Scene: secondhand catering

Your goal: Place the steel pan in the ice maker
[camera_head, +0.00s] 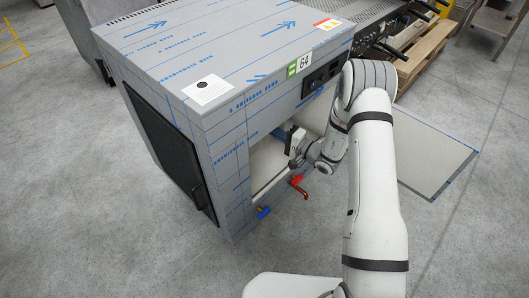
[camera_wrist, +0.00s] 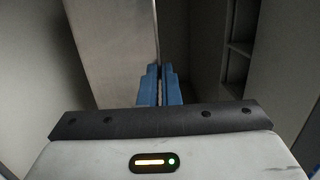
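The ice maker (camera_head: 222,55) is a large steel box with blue-printed film and a low front opening. My gripper (camera_head: 291,158) reaches into this opening in the head view. In the wrist view, its blue fingers (camera_wrist: 159,86) are almost together, with a thin pale edge between them. A pale, flat, metal-looking surface, which I take to be the steel pan (camera_wrist: 112,50), stretches away to the left of the fingers, and its right edge runs to them. The pan cannot be made out in the head view; my arm and the cabinet hide much of the opening.
A flat pale panel (camera_head: 432,158) extends low to the right of the ice maker. Red and blue valve handles (camera_head: 299,181) stick out below the opening. Dark cavity walls stand close on both sides in the wrist view. The floor (camera_head: 90,190) to the left is clear.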

